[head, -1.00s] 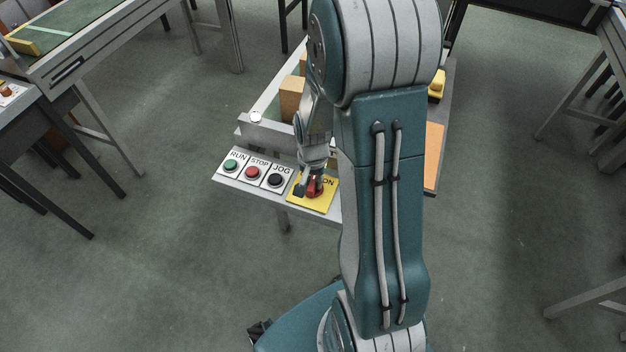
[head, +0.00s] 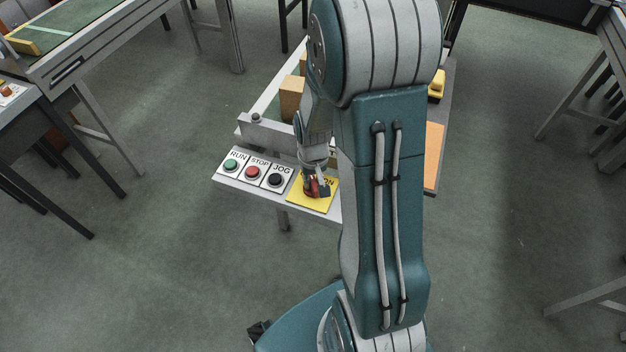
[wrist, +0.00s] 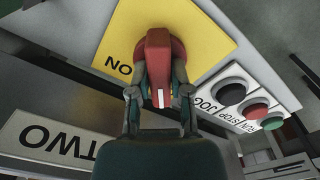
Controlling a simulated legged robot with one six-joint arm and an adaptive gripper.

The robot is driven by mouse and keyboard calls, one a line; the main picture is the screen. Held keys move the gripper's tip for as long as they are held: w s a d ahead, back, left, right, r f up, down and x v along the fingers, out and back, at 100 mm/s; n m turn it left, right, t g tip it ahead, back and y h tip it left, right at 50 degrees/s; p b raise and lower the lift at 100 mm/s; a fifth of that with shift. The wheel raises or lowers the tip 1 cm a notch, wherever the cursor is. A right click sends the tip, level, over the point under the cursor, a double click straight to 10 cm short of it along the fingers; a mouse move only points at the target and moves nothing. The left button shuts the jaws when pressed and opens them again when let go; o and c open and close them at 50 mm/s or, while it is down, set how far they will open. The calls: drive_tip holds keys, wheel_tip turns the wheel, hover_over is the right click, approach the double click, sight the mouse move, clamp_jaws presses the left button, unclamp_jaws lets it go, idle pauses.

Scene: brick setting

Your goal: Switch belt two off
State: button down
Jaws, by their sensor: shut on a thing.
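The red switch handle (head: 311,188) sits on a yellow plate (head: 297,195) at the right end of the control panel. In the wrist view the red handle (wrist: 158,62) stands between my fingers, its white mark toward the bottom of the picture. The "ON" label on the yellow plate (wrist: 205,30) is to the left of the handle, so the mark does not point at it. My gripper (wrist: 159,88) is shut on the handle; it also shows in the head view (head: 317,184). A sign reading "TWO" (wrist: 45,132) is at lower left. The lamp (head: 256,118) on the belt's end is dark.
Left of the yellow plate are a green RUN button (head: 232,165), a red STOP button (head: 253,172) and a black JOG button (head: 275,180). A cardboard-coloured box (head: 291,98) stands on the belt behind. Another belt (head: 75,45) is at upper left. Open floor lies left and right.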

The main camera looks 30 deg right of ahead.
sight(312, 180)
drive_tip(key=shift+n, duration=0.5)
drive_tip(key=c, duration=0.6)
unclamp_jaws()
drive_tip(key=shift+o, duration=0.2)
wheel_tip(312, 180, up, 12)
drive_tip(key=shift+w+f, duration=0.1)
